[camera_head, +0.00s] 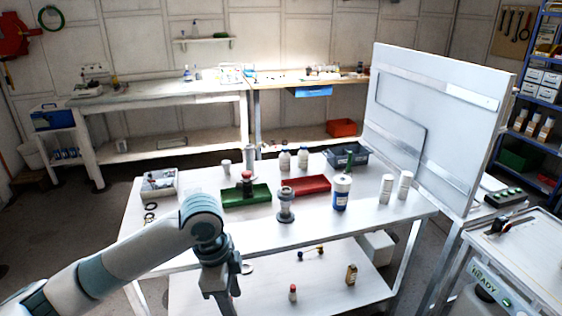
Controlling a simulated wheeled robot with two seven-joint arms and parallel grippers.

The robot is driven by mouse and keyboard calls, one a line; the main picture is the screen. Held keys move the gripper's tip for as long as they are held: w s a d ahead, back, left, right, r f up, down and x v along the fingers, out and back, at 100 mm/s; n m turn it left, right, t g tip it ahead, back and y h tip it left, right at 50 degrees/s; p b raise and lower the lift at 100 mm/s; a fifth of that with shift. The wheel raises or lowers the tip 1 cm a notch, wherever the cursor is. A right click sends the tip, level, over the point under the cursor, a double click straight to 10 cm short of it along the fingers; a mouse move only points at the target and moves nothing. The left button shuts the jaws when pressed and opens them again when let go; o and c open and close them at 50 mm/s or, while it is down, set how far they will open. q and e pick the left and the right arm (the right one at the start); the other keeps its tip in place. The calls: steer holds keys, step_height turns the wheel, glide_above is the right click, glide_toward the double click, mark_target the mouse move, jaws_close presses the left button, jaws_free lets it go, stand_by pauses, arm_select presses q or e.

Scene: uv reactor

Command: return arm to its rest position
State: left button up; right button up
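My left arm comes in from the lower left and bends down at the wrist, in front of the white table (330,218). My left gripper (222,298) points down at the table's front edge, left of the middle. Its fingertips run toward the bottom of the picture, and I cannot tell whether they are open or shut. I see nothing clearly held in it. My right arm and gripper are not in view.
The table bears a green tray (258,196), a red tray (316,185), a grey metal part (286,208), a blue-and-white canister (341,194) and several bottles. A tall white panel (440,110) stands at right. A lower shelf (322,278) holds small bottles.

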arm_select(q)
steer(key=w+d+f+n+t+h, duration=0.1)
steer(key=w+f+n, duration=0.3)
steer(key=f, duration=0.6)
steer(key=w+d+f+n+t+h, duration=0.15)
steer(key=w+f+n, duration=0.3)
steer(key=f, duration=0.55)
steer(key=s+a+f+n+y, duration=0.1)
steer(key=s+a+f+n, duration=0.2)
steer(key=f, duration=0.8)
steer(key=s+a+f+n, duration=0.1)
steer(key=s+a+f, duration=0.3)
steer(key=f, duration=0.7)
steer(key=s+a+f+n+y, duration=0.1)
steer(key=s+a+f, duration=0.3)
steer(key=s+f, duration=0.55)
steer(key=s+a+f+n+y, duration=0.1)
steer(key=s+a+f, duration=0.3)
steer(key=s+f, duration=0.5)
steer(key=s+a+f+g, duration=0.1)
steer(key=s+f, duration=0.2)
steer(key=s, duration=1.2)
steer(key=s+a+f+y, duration=0.1)
steer(key=s+f, duration=0.2)
steer(key=s, duration=1.2)
steer(key=shift+a+n+g, duration=0.2)
steer(key=shift+n+g, duration=0.15)
